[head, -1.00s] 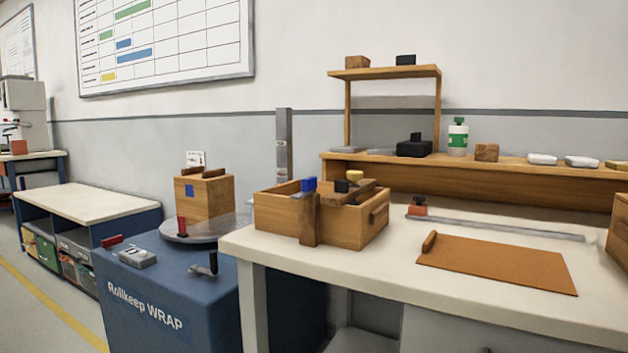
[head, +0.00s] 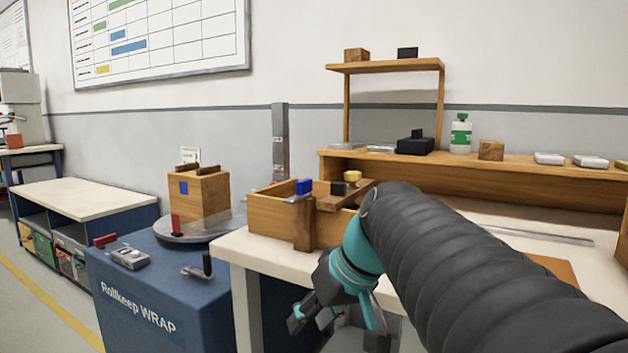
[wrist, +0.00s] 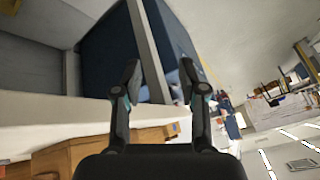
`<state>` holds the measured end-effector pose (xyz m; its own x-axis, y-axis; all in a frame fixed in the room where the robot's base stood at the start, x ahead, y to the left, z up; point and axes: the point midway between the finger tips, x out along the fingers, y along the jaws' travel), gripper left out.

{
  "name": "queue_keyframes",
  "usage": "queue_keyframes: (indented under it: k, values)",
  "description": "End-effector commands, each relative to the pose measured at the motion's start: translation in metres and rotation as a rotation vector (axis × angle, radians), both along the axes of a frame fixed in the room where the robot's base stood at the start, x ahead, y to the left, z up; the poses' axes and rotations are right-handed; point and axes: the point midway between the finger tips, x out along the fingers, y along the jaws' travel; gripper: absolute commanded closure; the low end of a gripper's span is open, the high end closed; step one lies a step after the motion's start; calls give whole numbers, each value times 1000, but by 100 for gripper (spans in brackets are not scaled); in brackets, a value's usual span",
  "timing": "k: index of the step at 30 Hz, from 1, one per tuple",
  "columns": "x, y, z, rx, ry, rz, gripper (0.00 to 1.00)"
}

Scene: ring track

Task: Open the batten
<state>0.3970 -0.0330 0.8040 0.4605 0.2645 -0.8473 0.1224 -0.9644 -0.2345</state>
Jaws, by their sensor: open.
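A wooden box (head: 270,218) stands on the white workbench. A darker upright wooden strip (head: 303,232) lies against its front, and a flat wooden bar (head: 346,196) lies across its top; I cannot tell which is the batten. A blue block (head: 304,187) sits by the top of the upright strip. My gripper (head: 338,318) is open and empty, hanging in front of the bench edge, below and right of the box. My arm hides the box's right side. In the wrist view the open fingers (wrist: 160,78) point away from part of a wooden box (wrist: 100,148).
A blue wrapping machine (head: 150,300) with a turntable (head: 205,232) stands left of the bench (head: 245,246). An orange-brown mat (head: 553,267) is mostly hidden by my arm.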

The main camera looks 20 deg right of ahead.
Motion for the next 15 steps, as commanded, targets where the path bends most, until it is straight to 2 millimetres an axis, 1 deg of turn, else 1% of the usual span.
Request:
queue_keyframes:
  k: [1, 2, 3, 5, 6, 7, 9, 11, 12, 15]
  values:
    - [20, -18, 21, 35, -31, 19, 58]
    - [29, -26, 34, 55, -58, 40, 58]
    - [42, -38, 51, 77, -96, 72, 58]
    - [58, -59, 76, 104, -163, 119, 58]
    - [67, -75, 93, 117, -215, 152, 58]
    - [73, -87, 105, 123, -255, 176, 58]
    - [83, -116, 132, 127, -352, 234, 58]
    - [87, -139, 152, 123, -432, 280, 58]
    - [88, -153, 163, 114, -481, 307, 58]
    - [87, -183, 186, 87, -589, 367, 58]
